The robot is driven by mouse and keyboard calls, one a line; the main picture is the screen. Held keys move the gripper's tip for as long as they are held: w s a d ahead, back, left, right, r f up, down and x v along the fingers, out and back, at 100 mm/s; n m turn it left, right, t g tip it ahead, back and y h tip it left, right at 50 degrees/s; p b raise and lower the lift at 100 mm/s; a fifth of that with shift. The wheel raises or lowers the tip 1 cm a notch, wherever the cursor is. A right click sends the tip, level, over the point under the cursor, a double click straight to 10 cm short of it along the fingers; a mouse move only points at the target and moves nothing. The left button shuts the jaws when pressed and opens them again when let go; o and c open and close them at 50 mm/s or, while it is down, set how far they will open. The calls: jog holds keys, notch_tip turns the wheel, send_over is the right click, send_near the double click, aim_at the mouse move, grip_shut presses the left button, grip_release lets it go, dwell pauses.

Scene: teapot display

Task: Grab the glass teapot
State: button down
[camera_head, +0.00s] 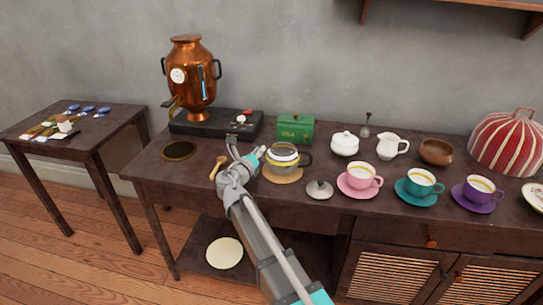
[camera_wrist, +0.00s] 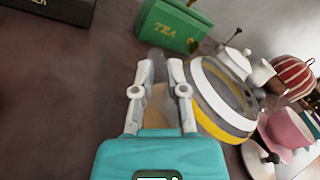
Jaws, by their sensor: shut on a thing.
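The glass teapot (camera_head: 284,157) has a yellow band and a dark handle on its right side. It is over a round wooden coaster (camera_head: 284,178) on the dark table; I cannot tell whether it touches it. In the wrist view, the teapot's pale rim and yellow band (camera_wrist: 205,108) are just right of my gripper (camera_wrist: 159,72).
A green tea tin (camera_head: 295,130) stands behind the teapot, and a copper samovar (camera_head: 191,75) on a black base is behind left. A loose lid (camera_head: 319,189) and a pink cup (camera_head: 360,178) are close on the right. A wooden spoon (camera_head: 217,167) lies left.

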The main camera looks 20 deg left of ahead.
jog(key=shift+r, duration=0.15)
notch_tip(320, 180, up, 3)
jog(key=p, duration=0.3)
jog(key=s+d+r+p, duration=0.7)
jog(key=s+r+p, duration=0.2)
jog(key=s+p, duration=0.1)
jog(key=shift+s+d+r, duration=0.25)
jog(key=shift+s+r, duration=0.1)
jog(key=shift+s, duration=0.55)
